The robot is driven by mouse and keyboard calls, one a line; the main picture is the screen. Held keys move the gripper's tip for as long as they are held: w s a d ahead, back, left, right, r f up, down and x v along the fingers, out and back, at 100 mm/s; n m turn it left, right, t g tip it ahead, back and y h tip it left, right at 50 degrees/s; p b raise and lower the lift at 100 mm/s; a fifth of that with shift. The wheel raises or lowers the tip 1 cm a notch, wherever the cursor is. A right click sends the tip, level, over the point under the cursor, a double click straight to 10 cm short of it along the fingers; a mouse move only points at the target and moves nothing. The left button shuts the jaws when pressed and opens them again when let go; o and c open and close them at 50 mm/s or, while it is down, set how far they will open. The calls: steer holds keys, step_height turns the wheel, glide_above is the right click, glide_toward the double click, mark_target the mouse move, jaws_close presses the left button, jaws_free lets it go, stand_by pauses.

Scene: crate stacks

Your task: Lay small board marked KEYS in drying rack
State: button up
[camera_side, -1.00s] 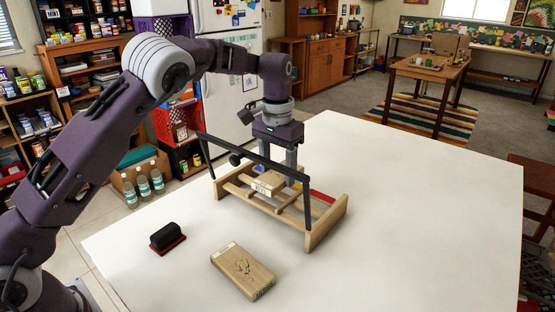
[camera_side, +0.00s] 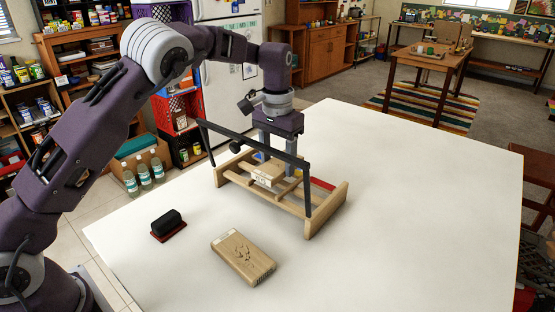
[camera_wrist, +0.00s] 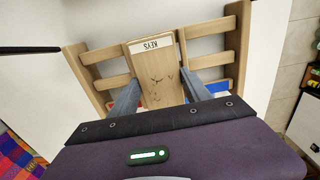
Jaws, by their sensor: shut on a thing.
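The small board marked KEYS (camera_wrist: 155,65) is light wood with a white label at one end. In the side view the board (camera_side: 268,174) is over the slats of the wooden drying rack (camera_side: 326,215), lying roughly flat. My gripper (camera_wrist: 157,90) is shut on the board, one finger on each side. In the side view my gripper (camera_side: 278,165) is behind the rack's dark bar and reaches down to the rack. In the wrist view the rack (camera_wrist: 86,74) shows on both sides of the board. I cannot tell whether the board touches the slats.
A larger wooden board (camera_side: 243,257) with a dark drawing lies on the white table (camera_side: 410,210) in front of the rack. A black block with a red base (camera_side: 167,225) lies to its left. A dark bar (camera_side: 255,149) crosses above the rack. The table's right side is clear.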

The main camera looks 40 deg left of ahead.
steer(key=shift+f, duration=1)
stand_by(0.3)
steer(key=o, duration=1.5)
steer(key=shift+r, duration=3.95)
